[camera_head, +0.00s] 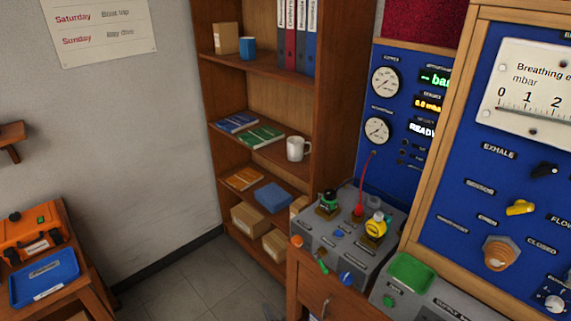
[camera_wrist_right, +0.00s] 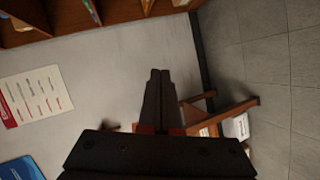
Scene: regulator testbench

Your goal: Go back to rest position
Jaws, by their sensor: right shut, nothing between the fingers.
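My right gripper (camera_wrist_right: 160,76) shows in the right wrist view, with its two dark fingers closed together and nothing between them. It points into open space, with the grey wall and floor behind it, and it touches nothing that I can see. In the head view I cannot make out the right gripper clearly. My left gripper is in neither view.
A wooden bookshelf (camera_head: 317,99) stands in the corner. The grey regulator bench unit (camera_head: 318,242) and blue test panel (camera_head: 455,196) are at right. A blue tray (camera_head: 45,279) and orange case (camera_head: 30,236) lie at left. Tiled floor (camera_head: 185,283) between is clear.

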